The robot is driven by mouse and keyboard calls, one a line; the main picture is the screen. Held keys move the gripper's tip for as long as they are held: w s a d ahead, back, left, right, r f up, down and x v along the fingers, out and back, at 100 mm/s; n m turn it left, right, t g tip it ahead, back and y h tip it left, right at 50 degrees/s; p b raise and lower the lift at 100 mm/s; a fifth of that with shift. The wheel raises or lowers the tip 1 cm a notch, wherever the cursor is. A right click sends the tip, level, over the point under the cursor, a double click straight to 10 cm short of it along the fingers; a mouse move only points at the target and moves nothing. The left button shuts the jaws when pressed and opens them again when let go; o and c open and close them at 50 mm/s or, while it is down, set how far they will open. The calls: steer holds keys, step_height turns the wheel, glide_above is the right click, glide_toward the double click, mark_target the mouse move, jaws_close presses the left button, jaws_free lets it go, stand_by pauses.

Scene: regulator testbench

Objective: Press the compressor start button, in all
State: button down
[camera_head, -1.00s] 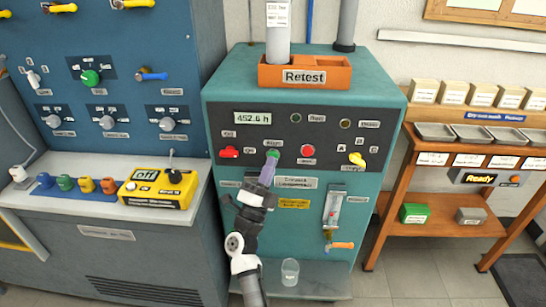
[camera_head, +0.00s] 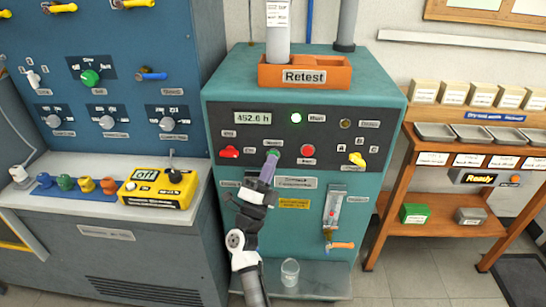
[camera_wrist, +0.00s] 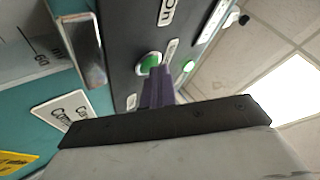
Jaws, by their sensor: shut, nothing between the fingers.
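The teal compressor cabinet (camera_head: 225,120) has a dark control panel with a display reading about 452.6 h. The green start button (camera_head: 273,153) is on this panel, partly hidden behind my gripper's fingertips. My gripper (camera_head: 270,162) is shut and empty, its purple fingers pointing at the button; whether they touch it I cannot tell. In the wrist view the green button (camera_wrist: 149,62) shows just beside and beyond the finger ends. A green lamp (camera_head: 296,118) on the panel is lit. The red button (camera_head: 308,150) is to the right of the green one.
An orange tray (camera_head: 305,76) marked Retest stands on the cabinet. A clear beaker (camera_head: 290,272) stands on the low shelf. A blue panel bench is left, a wooden rack right.

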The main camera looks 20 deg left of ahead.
stand_by(0.3)
steer(key=shift+s+d, duration=0.25)
steer(key=shift+s, duration=0.6)
steer(key=s, duration=0.2)
steer(key=s+d+p, duration=0.1)
steer(key=s, duration=0.1)
steer(key=shift+s+d, duration=0.15)
steer(key=shift+s, duration=0.25)
stand_by(0.4)
